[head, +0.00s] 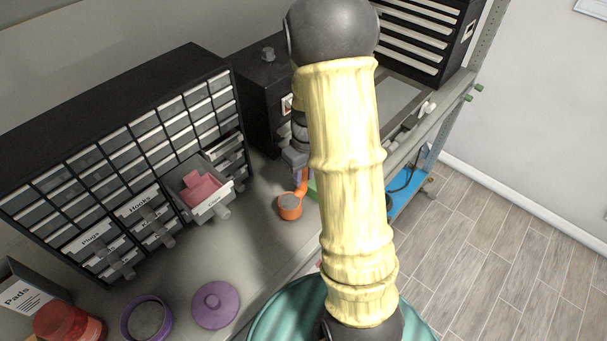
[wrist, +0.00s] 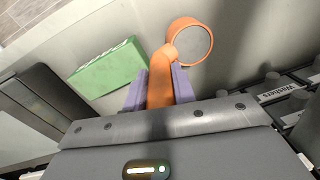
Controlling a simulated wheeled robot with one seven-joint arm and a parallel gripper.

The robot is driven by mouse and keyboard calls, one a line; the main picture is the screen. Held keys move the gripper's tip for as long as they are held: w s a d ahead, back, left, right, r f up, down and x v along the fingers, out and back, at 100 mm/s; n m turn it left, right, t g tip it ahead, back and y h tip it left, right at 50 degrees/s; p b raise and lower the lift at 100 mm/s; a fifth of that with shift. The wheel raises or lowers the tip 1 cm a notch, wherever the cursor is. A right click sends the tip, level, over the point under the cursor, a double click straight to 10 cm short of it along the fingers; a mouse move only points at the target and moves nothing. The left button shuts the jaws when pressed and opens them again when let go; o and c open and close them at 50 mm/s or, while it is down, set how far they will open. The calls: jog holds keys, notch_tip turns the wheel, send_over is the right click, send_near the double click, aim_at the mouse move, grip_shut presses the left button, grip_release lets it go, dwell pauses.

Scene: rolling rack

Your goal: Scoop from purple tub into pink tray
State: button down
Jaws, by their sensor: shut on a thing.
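My gripper (wrist: 159,92) is shut on the handle of an orange scoop (wrist: 188,42), between two pale purple fingers. In the head view the scoop (head: 290,207) is over the counter, right of the drawer cabinet, its round cup facing up. The cup shows grey inside; I cannot tell whether that is a load or its bottom. The purple tub (head: 124,322) stands open at the bottom left, with grey inside. A pink tray (head: 201,190) sits in a pulled-out cabinet drawer, left of the scoop. My arm hides part of the counter.
A purple lid (head: 215,305) lies right of the tub; a red jar (head: 68,325) and a "Pads" box (head: 28,298) are left. A green box (wrist: 108,68) lies near the scoop. The black drawer cabinet (head: 110,135) lines the back. Bare counter (head: 255,240) lies between scoop and lid.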

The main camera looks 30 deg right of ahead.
jog(key=shift+f, duration=0.55)
jog(key=shift+f, duration=0.2)
jog(key=c, duration=1.1)
grip_release()
jog(key=shift+c, duration=0.2)
notch_tip(320, 180, up, 17)
jog(key=d+b, duration=0.1)
jog(key=b, duration=0.3)
jog(key=shift+w+d+r+b, duration=0.15)
jog(key=shift+d+b, duration=0.15)
jog(key=shift+b, duration=0.1)
jog(key=shift+a, duration=0.1)
